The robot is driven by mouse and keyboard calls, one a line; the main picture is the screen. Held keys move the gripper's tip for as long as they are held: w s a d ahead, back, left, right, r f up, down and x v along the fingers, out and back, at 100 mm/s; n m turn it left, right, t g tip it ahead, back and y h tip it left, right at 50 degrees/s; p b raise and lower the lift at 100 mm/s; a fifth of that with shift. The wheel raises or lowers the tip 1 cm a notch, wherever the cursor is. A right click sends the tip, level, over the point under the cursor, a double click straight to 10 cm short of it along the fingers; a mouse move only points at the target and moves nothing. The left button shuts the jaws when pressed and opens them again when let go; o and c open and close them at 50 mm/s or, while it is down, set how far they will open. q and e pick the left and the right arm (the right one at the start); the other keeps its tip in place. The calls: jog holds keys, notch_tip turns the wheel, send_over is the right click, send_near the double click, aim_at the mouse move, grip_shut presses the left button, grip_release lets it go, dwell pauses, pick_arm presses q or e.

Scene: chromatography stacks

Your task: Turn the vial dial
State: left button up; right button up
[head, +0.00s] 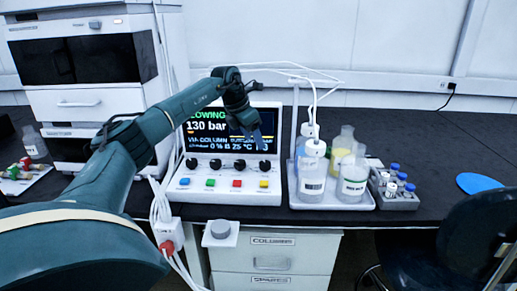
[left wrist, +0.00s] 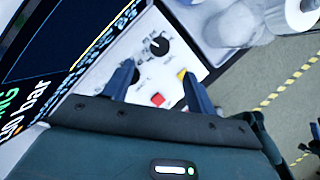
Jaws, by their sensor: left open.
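The control unit (head: 224,190) stands on the black bench. It has a lit screen reading "130 bar" and a row of several black dials above coloured buttons. I cannot read which dial is labelled for the vial. The rightmost dial (head: 265,165) sits above the yellow button; it also shows in the left wrist view (left wrist: 158,46), just beyond my fingertips. The dial above the red button is partly hidden by a finger in the wrist view. My left gripper (left wrist: 158,76) is open and empty, above the panel's right part. My right gripper is not in view.
A white tray (head: 330,202) with bottles and tubing stands right of the unit, with a vial rack (head: 396,199) beside it. A white instrument stack (head: 84,103) stands at left. A dark stool (head: 440,240) is at the lower right.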

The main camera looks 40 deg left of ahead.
pick_arm(q)
jog(key=v, duration=0.3)
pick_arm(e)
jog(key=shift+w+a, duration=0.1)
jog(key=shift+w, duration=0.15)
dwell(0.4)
